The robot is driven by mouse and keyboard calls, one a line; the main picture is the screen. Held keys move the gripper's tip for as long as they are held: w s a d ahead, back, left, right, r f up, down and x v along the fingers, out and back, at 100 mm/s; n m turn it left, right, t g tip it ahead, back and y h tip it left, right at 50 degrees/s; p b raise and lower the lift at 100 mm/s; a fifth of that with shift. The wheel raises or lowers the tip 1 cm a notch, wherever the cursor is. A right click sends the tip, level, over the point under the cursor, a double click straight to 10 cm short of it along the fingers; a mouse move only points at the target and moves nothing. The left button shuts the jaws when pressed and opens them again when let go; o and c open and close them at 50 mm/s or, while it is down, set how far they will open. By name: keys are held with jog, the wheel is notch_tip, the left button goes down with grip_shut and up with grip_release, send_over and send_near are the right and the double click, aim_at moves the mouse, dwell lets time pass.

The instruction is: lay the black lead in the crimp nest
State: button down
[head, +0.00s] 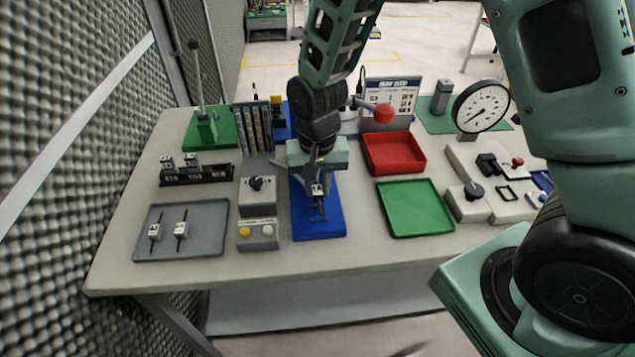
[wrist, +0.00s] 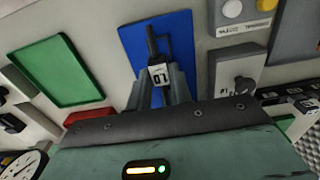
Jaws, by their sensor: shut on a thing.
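My gripper (head: 317,184) is above the blue plate (head: 318,226) at the middle of the bench, pointing down. In the wrist view its two fingers (wrist: 161,88) are shut on the black lead (wrist: 159,74), gripping its white, marked block. A dark strand runs from the block over the blue plate (wrist: 183,28). A dark narrow frame, which seems to be the crimp nest (head: 318,211), shows just below the gripper on the blue plate. I cannot tell whether the lead touches it. The gripper hides part of the plate.
A grey tray (head: 215,248) at left holds two white-tagged pieces. A button box (head: 258,235) and a knob box (head: 256,190) stand close left of the plate. A green tray (head: 415,208) and a red tray (head: 394,153) lie to the right. A dial gauge (head: 481,106) stands far right.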

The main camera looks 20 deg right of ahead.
aim_at(317, 199)
jog(key=shift+f+b, duration=1.4)
jog(key=shift+f, duration=0.85)
jog(key=shift+f+b, duration=0.3)
jog(key=shift+f, duration=0.4)
jog(key=c, duration=1.2)
grip_release()
jog(key=shift+r, duration=0.1)
notch_tip(317, 199, up, 17)
jog(key=shift+r+b, duration=0.2)
jog(key=shift+b, duration=0.3)
